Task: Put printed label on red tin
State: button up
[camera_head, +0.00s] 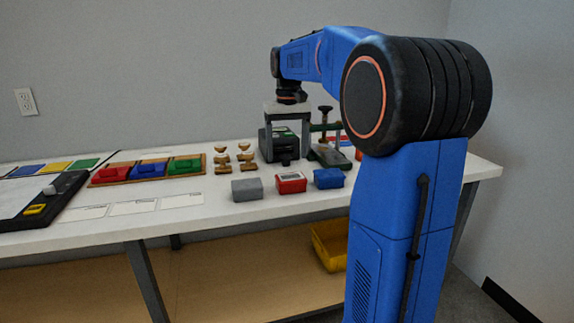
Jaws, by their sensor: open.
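The red tin (291,183) stands near the front edge of the white table, between a grey tin (247,189) and a blue tin (328,178). It has a small pale patch on its front. I cannot make out a printed label at the device; the fingers and distance hide detail there.
A green clamp stand (326,153) is close to the right of my gripper. Small wooden pieces (222,162) stand left of it. Further left are a wooden tray (115,179) with coloured blocks, white cards (133,207) and a black board (58,194). A yellow bin (329,246) sits below.

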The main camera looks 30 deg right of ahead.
notch_tip(320, 180, up, 6)
jog(key=shift+f, duration=0.15)
jog(key=s+a+f+n+t, duration=0.1)
jog(key=s+a+f, duration=0.35)
jog(key=s, duration=0.35)
jog(key=s+a+f+n+t, duration=0.1)
jog(key=s+a+f, duration=0.2)
jog(key=s+a, duration=0.4)
jog(key=s+a+f+n+t, duration=0.1)
jog(key=s+a+f, duration=0.3)
jog(key=s+f, duration=1.1)
jog(key=shift+a+t, duration=0.25)
jog(key=shift+t, duration=0.65)
jog(key=shift+s, duration=0.1)
jog(key=shift+c, duration=0.5)
